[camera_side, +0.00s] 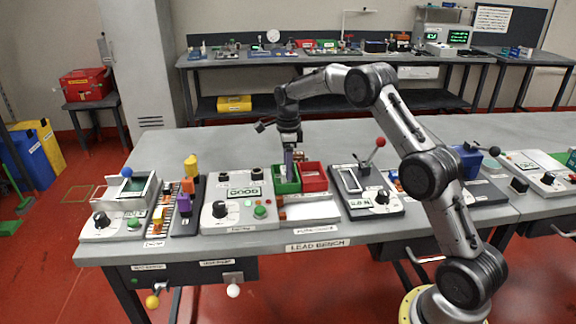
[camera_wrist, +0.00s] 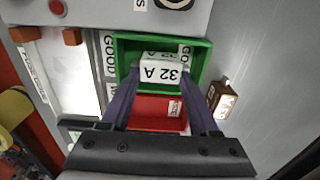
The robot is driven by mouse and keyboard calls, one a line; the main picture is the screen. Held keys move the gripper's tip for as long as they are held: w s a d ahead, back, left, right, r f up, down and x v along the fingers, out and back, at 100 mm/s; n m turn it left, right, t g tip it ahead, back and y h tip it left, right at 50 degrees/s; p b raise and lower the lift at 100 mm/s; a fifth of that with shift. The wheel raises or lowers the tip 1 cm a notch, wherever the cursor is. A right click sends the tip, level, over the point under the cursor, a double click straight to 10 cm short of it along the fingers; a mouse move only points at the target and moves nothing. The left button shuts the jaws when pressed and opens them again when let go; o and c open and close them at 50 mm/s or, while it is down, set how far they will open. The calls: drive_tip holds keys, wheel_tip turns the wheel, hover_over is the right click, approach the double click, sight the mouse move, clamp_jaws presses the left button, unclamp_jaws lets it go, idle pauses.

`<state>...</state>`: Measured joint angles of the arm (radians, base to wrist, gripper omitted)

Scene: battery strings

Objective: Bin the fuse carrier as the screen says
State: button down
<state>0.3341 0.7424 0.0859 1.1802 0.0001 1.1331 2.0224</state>
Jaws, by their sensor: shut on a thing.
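The screen (camera_side: 244,191) on the tester (camera_side: 225,209) reads GOOD. My gripper (camera_side: 288,166) is over the green bin (camera_side: 286,187) in the side view. In the wrist view my gripper (camera_wrist: 160,80) is shut on the white fuse carrier (camera_wrist: 161,68), marked 32 A. The carrier appears over the green bin (camera_wrist: 122,58), which has GOOD labels beside it. Whether it touches the bin's floor I cannot tell. The red bin (camera_side: 314,179) stands next to the green one; it shows between my fingers in the wrist view (camera_wrist: 150,104).
A white tray (camera_side: 312,211) lies in front of the bins, with brown blocks at its end. A lever device with a red knob (camera_side: 380,142) stands to the right. A battery rack (camera_side: 186,205) stands left of the tester. The bench behind the bins is clear.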

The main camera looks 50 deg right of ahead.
drive_tip(key=shift+c, duration=0.2)
unclamp_jaws()
drive_tip(key=shift+f, duration=0.1)
wheel_tip(320, 180, up, 14)
idle(0.5)
drive_tip(key=shift+f, duration=0.1)
